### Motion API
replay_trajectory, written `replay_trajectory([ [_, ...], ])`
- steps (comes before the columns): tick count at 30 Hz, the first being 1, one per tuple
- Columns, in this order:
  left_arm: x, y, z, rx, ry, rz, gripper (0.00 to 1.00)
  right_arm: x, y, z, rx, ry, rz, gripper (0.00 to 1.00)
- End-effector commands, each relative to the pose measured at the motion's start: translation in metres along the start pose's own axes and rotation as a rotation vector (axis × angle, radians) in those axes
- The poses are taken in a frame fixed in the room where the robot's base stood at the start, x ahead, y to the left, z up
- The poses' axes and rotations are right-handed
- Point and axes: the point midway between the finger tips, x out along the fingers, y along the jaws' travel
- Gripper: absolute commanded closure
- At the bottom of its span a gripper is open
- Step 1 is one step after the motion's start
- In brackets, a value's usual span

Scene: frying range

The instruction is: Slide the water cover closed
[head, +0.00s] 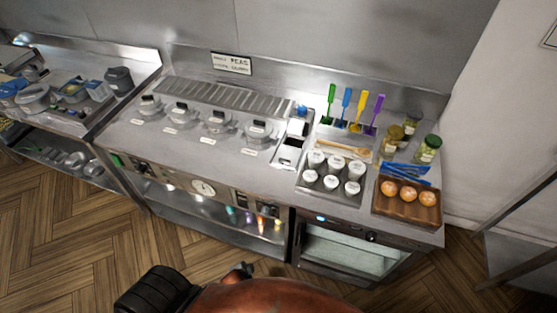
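A small rectangular well (289,151) is set in the steel counter, right of the row of lidded fryer pots. It shows a dark opening with a pale steel plate at its front, which looks like the water cover (284,160). The opening is at least partly uncovered. The plate is too small to make out its handle or rails. A white and blue item (298,124) sits just behind the well. Neither of my grippers can be made out. Only dark and copper-coloured parts of my body show at the bottom edge.
Lidded pots (217,122) stand left of the well. White-lidded jars (331,172), colored spatulas (345,105), spice jars (431,147) and a wooden tray (405,213) of orange round items crowd the right side. The counter strip before the pots is clear.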

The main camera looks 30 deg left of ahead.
Motion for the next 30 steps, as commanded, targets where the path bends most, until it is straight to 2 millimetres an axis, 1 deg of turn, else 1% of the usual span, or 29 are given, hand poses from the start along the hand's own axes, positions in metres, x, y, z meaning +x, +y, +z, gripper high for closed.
replay_trajectory([
  [1, -0.043, -0.041, -0.043, 0.04, 0.045, -0.061, 1.0, -0.024, 0.001, 0.0, 0.002, 0.0, 0.001, 0.51],
  [2, -0.062, -0.06, -0.061, 0.064, 0.063, -0.095, 1.0, -0.03, 0.001, 0.001, 0.002, -0.001, 0.001, 0.51],
  [3, -0.088, -0.084, -0.084, 0.094, 0.084, -0.138, 1.0, -0.038, 0.001, 0.001, 0.002, -0.001, 0.001, 0.51],
  [5, -0.124, -0.115, -0.111, 0.129, 0.109, -0.198, 1.0, -0.048, 0.002, -0.001, 0.003, 0.0, 0.001, 0.51],
  [6, -0.147, -0.133, -0.126, 0.149, 0.121, -0.236, 1.0, -0.054, 0.002, -0.002, 0.003, 0.001, 0.002, 0.51],
  [8, -0.179, -0.157, -0.145, 0.174, 0.137, -0.287, 1.0, -0.062, 0.003, -0.004, 0.002, 0.004, 0.002, 0.51],
  [9, -0.2, -0.171, -0.156, 0.186, 0.148, -0.318, 1.0, -0.067, 0.003, -0.006, 0.002, 0.005, 0.002, 0.51],
  [11, -0.231, -0.191, -0.17, 0.205, 0.159, -0.365, 1.0, -0.073, 0.004, -0.008, 0.002, 0.008, 0.003, 0.51],
  [12, -0.25, -0.202, -0.179, 0.219, 0.166, -0.395, 1.0, -0.078, 0.004, -0.01, 0.002, 0.009, 0.003, 0.51],
  [14, -0.275, -0.218, -0.193, 0.254, 0.18, -0.444, 1.0, -0.083, 0.004, -0.013, 0.001, 0.012, 0.003, 0.51],
  [15, -0.289, -0.227, -0.203, 0.291, 0.192, -0.481, 1.0, -0.086, 0.005, -0.015, 0.001, 0.014, 0.003, 0.51],
  [17, -0.305, -0.238, -0.223, 0.383, 0.218, -0.548, 1.0, -0.089, 0.005, -0.017, 0.0, 0.017, 0.003, 0.51],
  [18, -0.309, -0.24, -0.235, 0.446, 0.234, -0.583, 1.0, -0.089, 0.005, -0.018, 0.0, 0.018, 0.004, 0.51],
  [21, -0.31, -0.239, -0.256, 0.572, 0.263, -0.643, 1.0, -0.087, 0.005, -0.018, 0.0, 0.018, 0.004, 0.51],
  [25, -0.311, -0.234, -0.275, 0.687, 0.293, -0.692, 1.0, -0.087, 0.005, -0.018, 0.001, 0.018, 0.004, 0.51],
  [28, -0.309, -0.233, -0.284, 0.727, 0.304, -0.71, 1.0, -0.087, 0.005, -0.018, 0.0, 0.018, 0.004, 0.51],
  [30, -0.304, -0.236, -0.288, 0.733, 0.305, -0.712, 1.0, -0.088, 0.005, -0.018, 0.0, 0.018, 0.004, 0.51],
])
